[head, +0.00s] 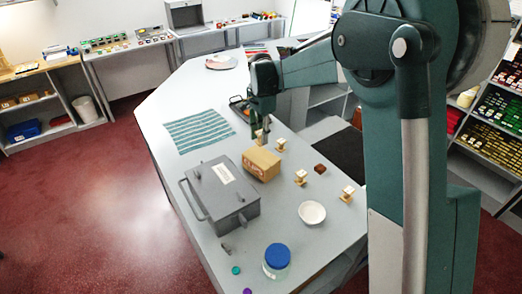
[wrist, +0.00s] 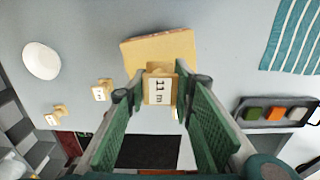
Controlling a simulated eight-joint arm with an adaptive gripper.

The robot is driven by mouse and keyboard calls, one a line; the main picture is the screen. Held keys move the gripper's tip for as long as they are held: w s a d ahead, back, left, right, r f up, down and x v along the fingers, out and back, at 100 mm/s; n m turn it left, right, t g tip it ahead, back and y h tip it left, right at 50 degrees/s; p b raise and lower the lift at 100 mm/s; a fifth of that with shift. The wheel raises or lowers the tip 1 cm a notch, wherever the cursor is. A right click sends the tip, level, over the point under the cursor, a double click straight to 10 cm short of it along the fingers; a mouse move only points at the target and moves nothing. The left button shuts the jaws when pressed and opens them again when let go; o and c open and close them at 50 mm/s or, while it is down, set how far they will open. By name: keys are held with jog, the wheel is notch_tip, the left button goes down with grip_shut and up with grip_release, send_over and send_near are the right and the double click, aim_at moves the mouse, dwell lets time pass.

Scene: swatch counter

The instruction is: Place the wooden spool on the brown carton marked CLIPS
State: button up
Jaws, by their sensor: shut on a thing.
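The brown carton (head: 262,163) stands on the counter, with dark marking on its side. In the wrist view its tan top (wrist: 158,46) is beyond my fingertips. My gripper (head: 261,134) points down at the carton's far side. In the wrist view my gripper (wrist: 163,92) is shut on a wooden spool (wrist: 160,90) with a pale, dark-marked face. The spool overlaps the carton's edge in that view; I cannot tell whether they touch. In the head view the held spool is small and partly hidden by my fingers.
Similar wooden pieces (head: 301,177) (head: 347,194) (head: 281,144) stand right of the carton, near a dark brown block (head: 320,168). A grey metal box (head: 222,195) is close on the left. A white bowl (head: 312,212) and blue-lidded jar (head: 276,258) are in front. A striped cloth (head: 200,130) lies behind.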

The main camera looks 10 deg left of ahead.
jog(key=shift+f, duration=1.7)
jog(key=shift+f, duration=1.9)
jog(key=shift+f, duration=0.2)
jog(key=o, duration=0.9)
jog(key=shift+r, duration=0.2)
notch_tip(320, 180, up, 12)
jog(key=shift+r, duration=0.1)
